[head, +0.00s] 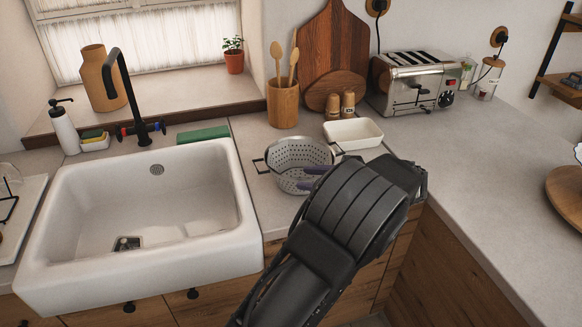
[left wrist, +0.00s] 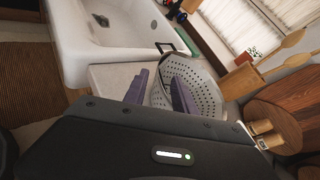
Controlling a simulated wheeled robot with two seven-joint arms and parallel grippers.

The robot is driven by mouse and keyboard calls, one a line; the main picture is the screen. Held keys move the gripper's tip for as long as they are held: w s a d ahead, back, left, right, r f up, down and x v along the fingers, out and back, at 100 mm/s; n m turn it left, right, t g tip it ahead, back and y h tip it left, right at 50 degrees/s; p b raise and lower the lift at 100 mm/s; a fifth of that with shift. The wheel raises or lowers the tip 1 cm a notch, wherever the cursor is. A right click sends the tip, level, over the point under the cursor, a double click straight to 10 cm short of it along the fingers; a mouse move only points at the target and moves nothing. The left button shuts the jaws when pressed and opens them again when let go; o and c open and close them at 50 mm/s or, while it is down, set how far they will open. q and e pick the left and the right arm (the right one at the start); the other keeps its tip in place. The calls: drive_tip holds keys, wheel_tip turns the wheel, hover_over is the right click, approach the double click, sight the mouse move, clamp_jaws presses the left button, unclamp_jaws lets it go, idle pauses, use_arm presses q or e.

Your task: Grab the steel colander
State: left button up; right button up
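The steel colander (head: 287,155) stands on the counter just right of the sink, with dark handles at its sides. It also shows in the left wrist view (left wrist: 208,92). My left gripper (head: 311,178) reaches to the colander's near right side, its purple fingers apart. In the left wrist view the left gripper (left wrist: 159,77) has one finger over the counter outside the colander and the other over its perforated bowl, with the near wall between them. Whether the fingers touch the metal is not clear. My arm hides part of the counter. My right gripper is not in view.
The white sink (head: 150,210) lies to the left. A white dish (head: 353,133) stands close behind the colander, with a wooden utensil pot (head: 282,105), shakers (head: 340,104) and a toaster (head: 413,85) farther back.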

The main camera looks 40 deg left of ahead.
sight(278, 176)
use_arm(q)
drive_tip(key=shift+d, duration=0.2)
drive_tip(key=shift+x, duration=1.4)
drive_tip(key=shift+p, duration=0.3)
drive_tip(key=p+x, duration=0.1)
drive_tip(key=x, duration=0.4)
drive_tip(key=shift+a+r+p, duration=0.15)
drive_tip(key=shift+p, duration=0.2)
drive_tip(key=shift+c, duration=0.2)
clamp_jaws()
